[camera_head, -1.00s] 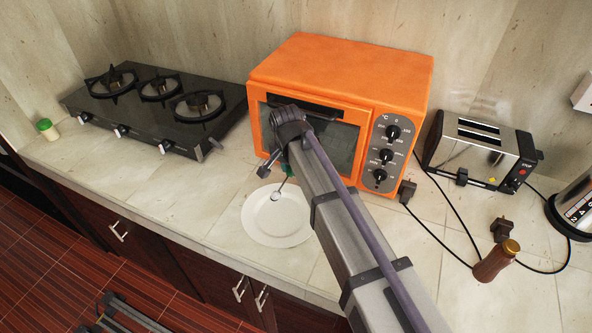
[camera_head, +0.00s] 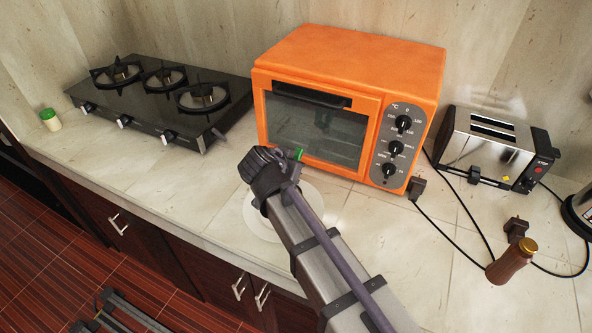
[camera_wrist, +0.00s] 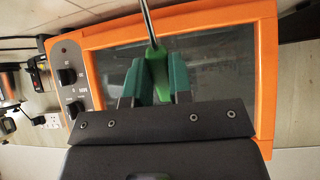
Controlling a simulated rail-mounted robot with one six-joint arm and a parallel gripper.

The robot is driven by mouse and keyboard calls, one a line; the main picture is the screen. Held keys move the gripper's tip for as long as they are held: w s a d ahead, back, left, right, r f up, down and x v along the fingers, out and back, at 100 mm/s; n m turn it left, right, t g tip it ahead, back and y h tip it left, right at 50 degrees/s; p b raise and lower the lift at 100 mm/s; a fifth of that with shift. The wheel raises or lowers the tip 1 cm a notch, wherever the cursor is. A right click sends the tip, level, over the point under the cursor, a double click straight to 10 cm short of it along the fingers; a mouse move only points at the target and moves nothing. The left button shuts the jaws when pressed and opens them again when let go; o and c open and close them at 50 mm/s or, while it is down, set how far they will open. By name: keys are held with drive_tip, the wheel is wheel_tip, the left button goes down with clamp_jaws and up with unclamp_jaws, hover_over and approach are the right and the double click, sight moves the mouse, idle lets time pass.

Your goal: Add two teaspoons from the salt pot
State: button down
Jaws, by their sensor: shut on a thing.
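My gripper (camera_wrist: 156,82) is shut on the green handle of a metal spoon (camera_wrist: 157,72). In the wrist view, the spoon's thin shaft runs up out of the picture and its bowl is not visible. In the head view, a bit of green (camera_head: 299,153) shows at my wrist, in front of the oven, and my arm hides the rest. A white plate (camera_head: 252,222) lies on the counter, partly covered by my arm. A small pale jar with a green lid (camera_head: 51,120) stands at the far left; no label is readable, so I cannot tell whether it is the salt pot.
An orange oven (camera_head: 350,55) stands behind my gripper. A black gas hob (camera_head: 150,100) is to its left and a toaster (camera_head: 490,150) to its right. The counter's front left strip is clear.

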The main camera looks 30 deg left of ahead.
sight(299, 149)
drive_tip(key=s+t+b, duration=0.1)
drive_tip(key=t+b, duration=0.1)
drive_tip(key=s+r+t+b, duration=0.1)
drive_tip(key=s+t+b, duration=0.1)
drive_tip(key=t, duration=0.1)
drive_tip(key=shift+s+b, duration=0.1)
drive_tip(key=shift+b, duration=0.3)
drive_tip(key=shift+w+r+p, duration=0.2)
drive_tip(key=shift+r+p, duration=0.55)
drive_tip(key=shift+p, duration=0.25)
drive_tip(key=w+g+p, duration=0.2)
drive_tip(key=g+p, duration=0.1)
drive_tip(key=p, duration=0.1)
drive_tip(key=w+g+p, duration=0.2)
drive_tip(key=g+p, duration=0.1)
drive_tip(key=p, duration=0.1)
drive_tip(key=shift+w+a+f+g, duration=0.1)
drive_tip(key=shift+w+g, duration=0.3)
drive_tip(key=w+g+p, duration=0.1)
drive_tip(key=g, duration=0.1)
drive_tip(key=w+f+g, duration=0.1)
drive_tip(key=g, duration=0.1)
drive_tip(key=shift+w+f+g+p, duration=0.15)
drive_tip(key=shift+g+p, duration=0.25)
drive_tip(key=shift+w+f+g, duration=0.15)
drive_tip(key=shift+f+g, duration=0.1)
drive_tip(key=shift+g, duration=0.55)
